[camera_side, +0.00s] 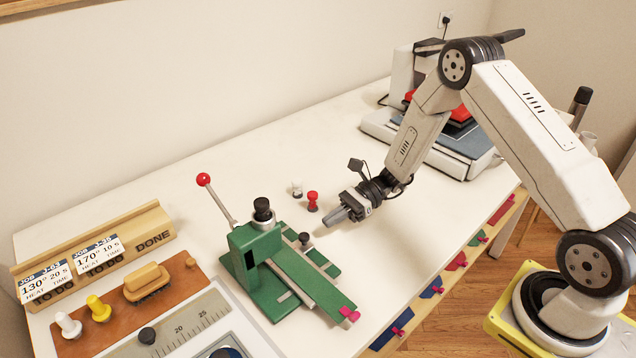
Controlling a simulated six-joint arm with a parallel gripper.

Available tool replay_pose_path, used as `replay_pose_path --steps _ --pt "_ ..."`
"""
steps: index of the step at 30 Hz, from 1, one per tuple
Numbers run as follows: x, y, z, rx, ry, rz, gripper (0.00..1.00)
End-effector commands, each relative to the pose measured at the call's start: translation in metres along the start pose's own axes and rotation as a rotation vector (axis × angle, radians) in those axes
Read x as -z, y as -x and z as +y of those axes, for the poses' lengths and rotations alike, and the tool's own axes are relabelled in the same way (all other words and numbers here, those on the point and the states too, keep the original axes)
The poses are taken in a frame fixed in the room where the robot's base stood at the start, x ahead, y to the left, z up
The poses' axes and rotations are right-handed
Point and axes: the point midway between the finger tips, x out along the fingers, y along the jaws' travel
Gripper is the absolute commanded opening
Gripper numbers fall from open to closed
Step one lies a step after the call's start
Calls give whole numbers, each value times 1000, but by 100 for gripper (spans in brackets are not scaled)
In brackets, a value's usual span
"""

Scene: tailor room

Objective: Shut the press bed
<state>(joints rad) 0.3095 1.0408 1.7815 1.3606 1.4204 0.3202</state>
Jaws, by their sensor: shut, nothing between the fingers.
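A white press (401,72) stands at the back right of the table, partly hidden behind my arm. Its flat bed (466,139), a blue-grey pad on a white base, extends forward from under a red part (458,108). The bed's upper face is largely exposed; my forearm covers part of it. My gripper (335,219) is shut and empty, above the table's middle. It points left, toward the green tool, and is well apart from the press bed.
A green lever tool (263,267) with a red knob stands left of my gripper. Red (312,201) and white (297,188) small pieces stand near the gripper. A wooden card rack (135,224) and brown board (178,275) lie at left. Bare table lies between gripper and press.

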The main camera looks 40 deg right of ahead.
Motion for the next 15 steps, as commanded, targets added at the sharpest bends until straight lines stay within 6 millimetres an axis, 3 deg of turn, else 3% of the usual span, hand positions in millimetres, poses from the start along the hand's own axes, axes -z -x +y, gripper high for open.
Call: replay_pose_path --steps 6,15 --pt "0 -27 0 -2 1 0 0" --pt "0 -39 0 0 1 0 0"
